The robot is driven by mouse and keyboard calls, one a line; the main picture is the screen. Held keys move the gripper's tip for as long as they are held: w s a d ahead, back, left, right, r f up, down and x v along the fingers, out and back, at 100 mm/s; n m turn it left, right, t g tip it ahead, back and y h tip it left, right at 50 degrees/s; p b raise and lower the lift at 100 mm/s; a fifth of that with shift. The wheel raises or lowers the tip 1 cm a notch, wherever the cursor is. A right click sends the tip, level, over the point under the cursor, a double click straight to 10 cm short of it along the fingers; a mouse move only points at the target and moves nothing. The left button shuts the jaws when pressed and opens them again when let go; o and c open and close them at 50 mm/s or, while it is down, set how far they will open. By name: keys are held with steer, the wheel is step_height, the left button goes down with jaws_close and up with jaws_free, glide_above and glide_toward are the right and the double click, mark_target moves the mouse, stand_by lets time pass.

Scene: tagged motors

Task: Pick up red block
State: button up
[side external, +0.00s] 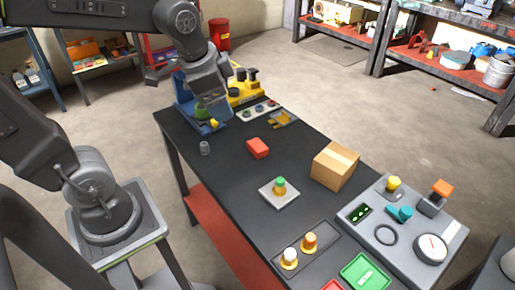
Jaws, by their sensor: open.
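The red block (257,148) lies on the dark table top (222,172), left of the cardboard box. It is uncovered and nothing touches it. My gripper (212,112) is above the table's far left end, behind and to the left of the red block and apart from it. It points downward and is open. Its fingertips are small and hard to make out against the blue and yellow equipment behind it. I see nothing held in it.
A cardboard box (335,167) stands right of the block. A small grey cylinder (205,148) stands left. A control panel (403,225) fills the right end. The table around the block is clear.

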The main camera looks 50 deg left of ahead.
steer(key=w+a+f+m+g, duration=0.1)
steer(key=w+a+f+m, duration=0.2)
steer(key=w+m, duration=0.15)
steer(key=w+a+f+m+g, duration=0.1)
steer(key=w+a+f+m, duration=0.15)
steer(key=w, duration=0.35)
steer(key=m+g, duration=0.2)
steer(key=m, duration=0.5)
glide_above(257, 144)
step_height(257, 144, down, 11)
steer(key=f, duration=0.8)
steer(key=shift+s+d, duration=0.15)
steer(key=shift+s, duration=0.05)
steer(key=shift+w+f, duration=0.2)
steer(key=shift+f, duration=2.4)
steer(key=shift+c, duration=0.3)
steer(key=c, duration=0.9)
steer(key=shift+c, duration=0.3)
steer(key=shift+r, duration=0.15)
